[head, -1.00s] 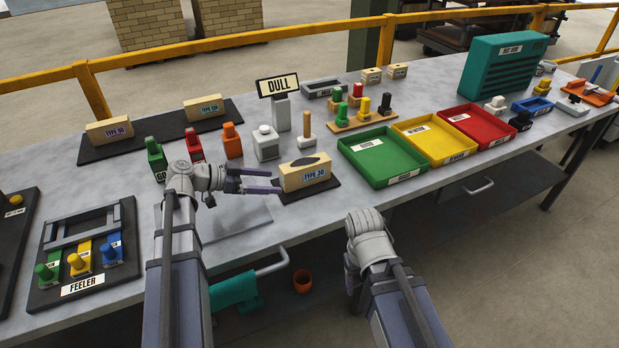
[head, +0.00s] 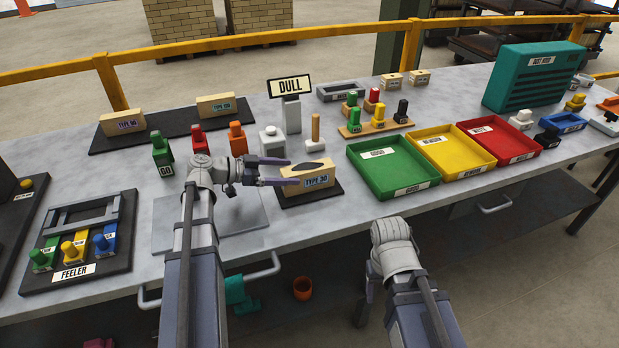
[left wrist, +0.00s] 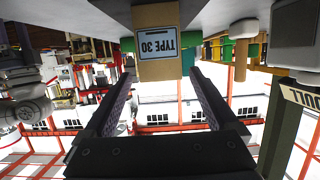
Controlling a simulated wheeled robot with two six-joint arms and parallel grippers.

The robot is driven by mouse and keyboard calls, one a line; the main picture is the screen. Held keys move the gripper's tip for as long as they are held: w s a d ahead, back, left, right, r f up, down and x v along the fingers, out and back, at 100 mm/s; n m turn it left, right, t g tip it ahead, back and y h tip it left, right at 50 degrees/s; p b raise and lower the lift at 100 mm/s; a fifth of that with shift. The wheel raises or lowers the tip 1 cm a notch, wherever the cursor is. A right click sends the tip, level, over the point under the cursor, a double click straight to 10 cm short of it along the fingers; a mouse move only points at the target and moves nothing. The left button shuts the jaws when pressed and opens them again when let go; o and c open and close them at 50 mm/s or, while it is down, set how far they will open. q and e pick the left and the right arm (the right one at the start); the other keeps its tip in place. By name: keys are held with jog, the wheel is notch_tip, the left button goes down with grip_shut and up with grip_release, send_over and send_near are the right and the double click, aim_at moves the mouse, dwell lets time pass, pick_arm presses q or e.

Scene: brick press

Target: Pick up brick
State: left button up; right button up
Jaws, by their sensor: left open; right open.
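The TYPE 30 brick (head: 320,181), tan with a pale label and a dark patch on top, lies on a small black pad (head: 333,193) near the bench's front. My left gripper (head: 292,172) is open at its left end. In the head view the fingertips overlap that end. In the left wrist view the brick (left wrist: 158,62) is straight ahead, between the lines of the open fingers (left wrist: 158,88); I cannot tell whether they touch it. My right gripper (head: 364,302) is low in front of the bench, mostly hidden by its own wrist, and empty as far as I see.
Green (head: 360,177), yellow (head: 466,172) and red (head: 515,158) trays stand to the right. Behind the brick are a DULL sign (head: 290,85), a white block (head: 271,146) and a wooden-handled stamp (head: 315,130). TYPE bricks (head: 123,123) sit on a black mat at back left.

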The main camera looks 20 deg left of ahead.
aim_at(308, 172)
pick_arm(q)
jog(key=shift+x, duration=1)
jog(key=b+x, duration=0.1)
jog(key=x, duration=0.1)
jog(key=b+x, duration=0.1)
jog(key=x, duration=0.1)
jog(key=shift+w+f, duration=0.15)
jog(key=shift+f, duration=0.2)
jog(key=shift+w+d, duration=0.25)
jog(key=shift+d, duration=0.1)
jog(key=shift+c, duration=0.4)
jog(key=c, duration=1.3)
jog(key=shift+r, duration=0.1)
notch_tip(308, 172, up, 10)
jog(key=p, duration=1)
jog(key=shift+r, duration=0.1)
